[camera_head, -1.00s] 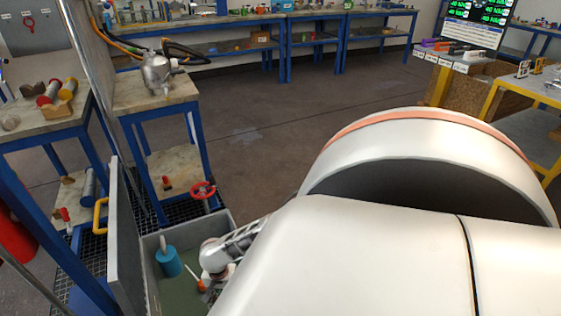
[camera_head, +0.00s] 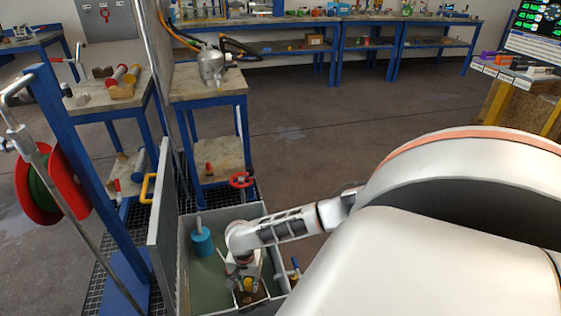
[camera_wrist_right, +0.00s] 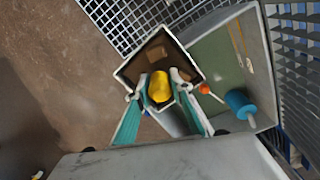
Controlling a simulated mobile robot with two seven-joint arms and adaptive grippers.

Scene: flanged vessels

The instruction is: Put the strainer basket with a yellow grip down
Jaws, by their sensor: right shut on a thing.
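My right gripper (camera_wrist_right: 160,84) has teal fingers and is shut on the yellow grip (camera_wrist_right: 160,90) of the strainer basket. In the head view the yellow grip (camera_head: 247,285) shows below my right wrist, low in the picture. In the wrist view the grip is in front of a square, pale-rimmed box shape (camera_wrist_right: 184,52) with a brown inside. The basket body is mostly hidden, and I cannot tell whether it touches anything below. My left gripper is not in view.
A grey open tank (camera_head: 187,262) with a green floor surrounds this spot. A blue cylinder (camera_head: 202,243) stands in it; it also shows in the wrist view (camera_wrist_right: 239,103). The raised lid (camera_head: 161,240) is at its left. A red valve wheel (camera_head: 241,180) is behind.

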